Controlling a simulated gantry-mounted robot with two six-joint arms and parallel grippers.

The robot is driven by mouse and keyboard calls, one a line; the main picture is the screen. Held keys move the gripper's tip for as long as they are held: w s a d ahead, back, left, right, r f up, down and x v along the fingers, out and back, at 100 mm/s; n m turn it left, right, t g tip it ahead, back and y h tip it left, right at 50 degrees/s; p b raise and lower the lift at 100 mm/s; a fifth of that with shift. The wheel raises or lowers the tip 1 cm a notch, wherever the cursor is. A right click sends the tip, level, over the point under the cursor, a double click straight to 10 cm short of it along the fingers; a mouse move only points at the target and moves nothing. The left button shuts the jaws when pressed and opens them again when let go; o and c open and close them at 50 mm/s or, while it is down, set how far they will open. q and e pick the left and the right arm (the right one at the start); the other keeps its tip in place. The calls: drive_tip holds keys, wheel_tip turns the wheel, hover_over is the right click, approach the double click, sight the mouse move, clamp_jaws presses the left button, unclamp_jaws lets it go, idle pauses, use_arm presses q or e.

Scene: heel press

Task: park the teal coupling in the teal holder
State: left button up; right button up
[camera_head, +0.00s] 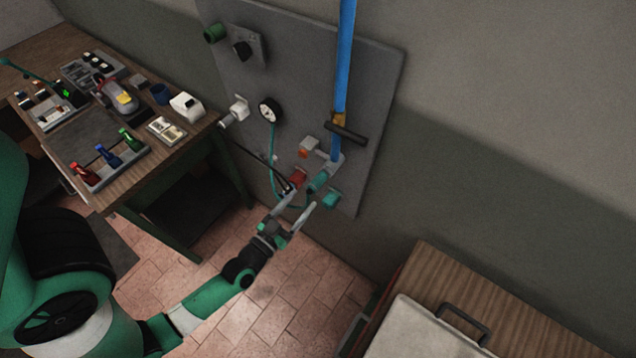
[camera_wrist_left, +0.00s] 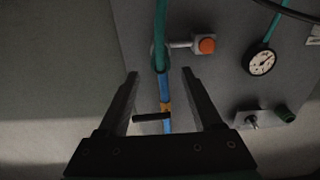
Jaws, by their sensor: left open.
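The teal coupling (camera_head: 318,182) is a short cylinder at the lower end of the blue pipe (camera_head: 345,70) on the grey wall panel. A teal block (camera_head: 331,200), which looks like the teal holder, sits just below it near the panel's lower edge. My left gripper (camera_head: 304,193) is open and empty, its fingertips just short of the coupling in the head view. In the left wrist view the open fingers (camera_wrist_left: 160,74) stand either side of the line of a teal tube-like part (camera_wrist_left: 160,38), probably the coupling and its hose. The holder cannot be made out there. My right gripper is not in view.
The panel (camera_head: 300,75) carries a gauge (camera_head: 268,110) with a teal hose, a black bar handle (camera_head: 346,133) and an orange-tipped grey fitting (camera_wrist_left: 205,46). A cluttered wooden bench (camera_head: 120,185) stands left. A wooden surface (camera_head: 520,300) with a pale lid is at lower right.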

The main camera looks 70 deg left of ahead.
sight(318, 182)
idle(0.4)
use_arm(q)
drive_tip(key=x, duration=0.9)
drive_tip(key=shift+b, duration=0.4)
idle(0.7)
drive_tip(key=shift+c, duration=0.4)
clamp_jaws()
drive_tip(key=shift+s+d, duration=0.1)
drive_tip(key=shift+s, duration=0.05)
idle(1.0)
drive_tip(key=shift+p+v, duration=0.6)
drive_tip(key=shift+v, duration=2.3)
